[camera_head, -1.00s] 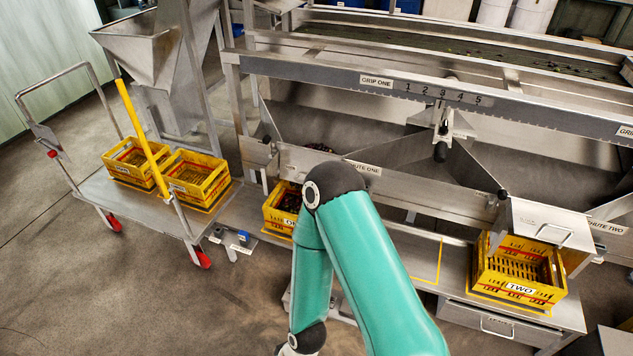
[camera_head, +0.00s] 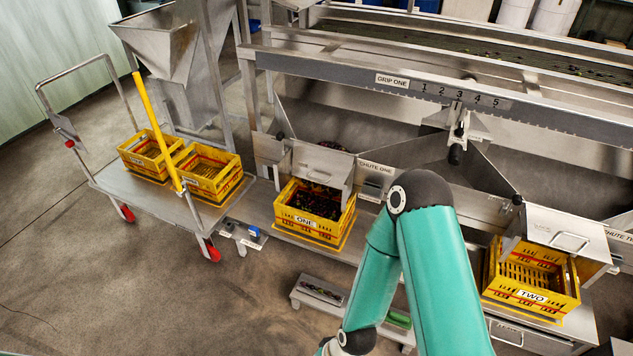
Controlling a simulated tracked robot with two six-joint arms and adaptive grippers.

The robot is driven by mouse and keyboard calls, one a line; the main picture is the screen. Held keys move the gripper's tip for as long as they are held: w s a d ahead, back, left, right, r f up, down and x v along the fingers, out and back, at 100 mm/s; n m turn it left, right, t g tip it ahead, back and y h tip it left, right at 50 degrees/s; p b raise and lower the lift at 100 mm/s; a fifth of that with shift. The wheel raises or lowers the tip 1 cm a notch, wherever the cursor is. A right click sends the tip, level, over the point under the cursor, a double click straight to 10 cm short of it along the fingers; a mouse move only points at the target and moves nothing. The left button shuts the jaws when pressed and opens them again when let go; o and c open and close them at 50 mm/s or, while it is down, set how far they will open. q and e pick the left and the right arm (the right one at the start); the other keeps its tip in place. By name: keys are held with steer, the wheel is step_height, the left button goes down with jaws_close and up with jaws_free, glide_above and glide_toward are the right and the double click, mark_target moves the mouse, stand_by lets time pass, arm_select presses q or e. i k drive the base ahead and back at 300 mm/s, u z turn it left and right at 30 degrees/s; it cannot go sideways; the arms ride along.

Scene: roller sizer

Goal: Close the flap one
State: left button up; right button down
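Flap one is the grey metal flap (camera_head: 320,164) at the CHUTE ONE sign (camera_head: 376,167). It juts out over the back of the yellow crate marked ONE (camera_head: 306,222) and hides part of it. Dark fruit lies in that crate, and a little dark fruit shows behind the flap. One of my teal arms bends at a black elbow right of crate ONE, its lower link running down to the bottom edge. No gripper shows, and nothing of mine is seen touching the flap.
A second flap with a handle (camera_head: 569,241) juts over the empty crate TWO (camera_head: 532,295) at right. A trolley (camera_head: 115,180) with two yellow crates and a yellow post stands at left. A low metal step (camera_head: 318,291) stands before crate ONE. The floor at lower left is clear.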

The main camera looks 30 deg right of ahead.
mark_target(326, 167)
steer(key=z, duration=0.1)
steer(key=i, duration=1)
steer(key=u, duration=0.1)
